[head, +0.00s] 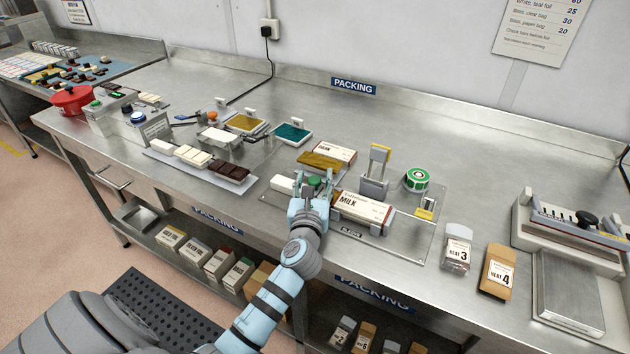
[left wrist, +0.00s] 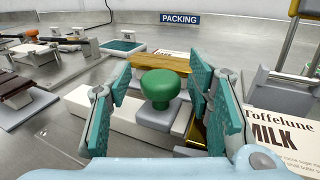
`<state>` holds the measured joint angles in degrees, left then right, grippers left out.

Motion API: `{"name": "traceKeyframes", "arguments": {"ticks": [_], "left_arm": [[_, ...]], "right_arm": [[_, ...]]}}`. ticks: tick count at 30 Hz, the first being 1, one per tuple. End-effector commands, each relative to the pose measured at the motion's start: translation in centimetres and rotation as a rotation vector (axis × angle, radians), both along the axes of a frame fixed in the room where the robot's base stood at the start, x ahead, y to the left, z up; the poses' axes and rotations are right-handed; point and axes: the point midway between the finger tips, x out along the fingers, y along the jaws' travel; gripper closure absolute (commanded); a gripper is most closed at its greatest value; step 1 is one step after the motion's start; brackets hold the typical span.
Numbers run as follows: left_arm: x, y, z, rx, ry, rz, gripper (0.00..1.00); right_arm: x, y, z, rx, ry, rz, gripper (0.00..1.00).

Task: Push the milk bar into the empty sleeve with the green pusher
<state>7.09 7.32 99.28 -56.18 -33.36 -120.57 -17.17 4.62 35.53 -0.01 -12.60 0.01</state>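The green pusher (head: 315,181) has a round green knob on a grey block, set against a long white piece. In the left wrist view the knob (left wrist: 160,88) stands between my left gripper's fingers, with gaps on both sides. My left gripper (head: 313,187) is open around it. The sleeve marked MILK (head: 362,208) lies just right of the gripper; its label also shows in the left wrist view (left wrist: 278,132). A gold surface (left wrist: 196,132) shows partly behind the right finger, possibly the wrapped milk bar; its extent is hidden. My right gripper is not in view.
Another gold bar (head: 318,161) and a white-labelled sleeve (head: 335,150) lie behind the pusher. A grey upright fixture (head: 376,170) and a green roll (head: 417,180) stand behind the MILK sleeve. A tray of chocolate bars (head: 190,176) is left. Boxes (head: 458,247) stand at right.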

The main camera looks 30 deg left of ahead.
Motion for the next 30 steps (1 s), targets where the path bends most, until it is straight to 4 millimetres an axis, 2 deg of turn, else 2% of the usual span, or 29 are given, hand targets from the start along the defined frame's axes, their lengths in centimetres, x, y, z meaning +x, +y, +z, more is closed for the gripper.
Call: {"name": "traceKeyframes", "arguments": {"ticks": [8, 11, 18, 21, 24, 30], "left_arm": [[-0.4, -0.3, -0.1, 0.000, 0.001, -0.002, 0.53], [-1.8, -1.1, -0.1, -0.004, 0.001, -0.001, 0.53], [-7.7, -4.2, -0.2, -0.005, 0.002, 0.000, 0.53], [-9.5, -5.1, -0.1, -0.003, 0.002, 0.000, 0.53], [-10.4, -5.6, -0.1, -0.002, 0.001, 0.000, 0.53], [-10.6, -5.8, 0.0, 0.000, 0.000, -0.001, 0.53]], "right_arm": [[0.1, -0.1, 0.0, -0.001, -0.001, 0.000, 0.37], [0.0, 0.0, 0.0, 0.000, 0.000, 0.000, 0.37], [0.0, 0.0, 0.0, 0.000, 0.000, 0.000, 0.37], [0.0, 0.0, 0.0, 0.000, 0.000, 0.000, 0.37], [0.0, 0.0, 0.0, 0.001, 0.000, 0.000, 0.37], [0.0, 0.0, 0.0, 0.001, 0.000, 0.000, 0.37]]}}
